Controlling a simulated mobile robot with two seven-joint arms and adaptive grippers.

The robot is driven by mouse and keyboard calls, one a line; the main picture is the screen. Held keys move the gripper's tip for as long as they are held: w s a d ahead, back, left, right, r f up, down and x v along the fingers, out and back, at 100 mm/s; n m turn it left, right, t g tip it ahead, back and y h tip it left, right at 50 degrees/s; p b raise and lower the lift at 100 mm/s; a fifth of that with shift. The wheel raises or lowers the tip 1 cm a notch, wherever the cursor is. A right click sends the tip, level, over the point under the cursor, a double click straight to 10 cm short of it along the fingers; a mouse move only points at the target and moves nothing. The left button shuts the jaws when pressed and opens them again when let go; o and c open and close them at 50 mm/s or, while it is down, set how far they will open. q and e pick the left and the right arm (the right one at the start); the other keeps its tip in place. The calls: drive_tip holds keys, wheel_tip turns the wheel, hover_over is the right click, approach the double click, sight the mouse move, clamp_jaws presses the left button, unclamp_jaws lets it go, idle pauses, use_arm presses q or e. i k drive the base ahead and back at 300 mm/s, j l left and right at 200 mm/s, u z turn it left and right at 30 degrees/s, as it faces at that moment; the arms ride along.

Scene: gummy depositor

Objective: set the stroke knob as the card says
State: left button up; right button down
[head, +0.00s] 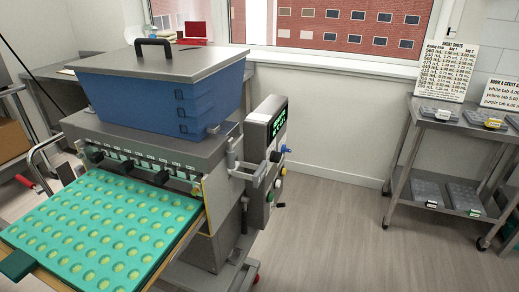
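The depositor's grey control box (264,160) stands on the right side of the machine, with a small screen of green text (279,120) too small to read. Below the screen are a black knob (275,156), a blue knob (287,149) and a yellow knob (283,171). I cannot tell which is the stroke knob, and no scale is legible. A white card (449,70) with rows of volumes leans at the wall behind the right-hand shelf. A second card (500,95) beside it lists white, yellow and purple tabs, cut off at the right edge. Neither gripper shows.
A teal mold (100,225) with a dark green tab (20,264) lies under the depositor's nozzles. The blue hopper (165,100) has a grey lid. A steel cart (455,125) at right holds several grey molds. The floor (335,225) between machine and cart is clear.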

sight(283, 149)
drive_tip(key=i+l+u, duration=0.2)
drive_tip(key=l+u, duration=0.15)
drive_tip(key=i+l+u, duration=0.2)
drive_tip(key=l+u, duration=0.15)
drive_tip(key=l, duration=0.15)
drive_tip(key=i+l+u, duration=0.1)
drive_tip(key=l+u, duration=0.25)
drive_tip(key=l, duration=0.15)
drive_tip(key=l+u, duration=0.35)
drive_tip(key=l, duration=0.15)
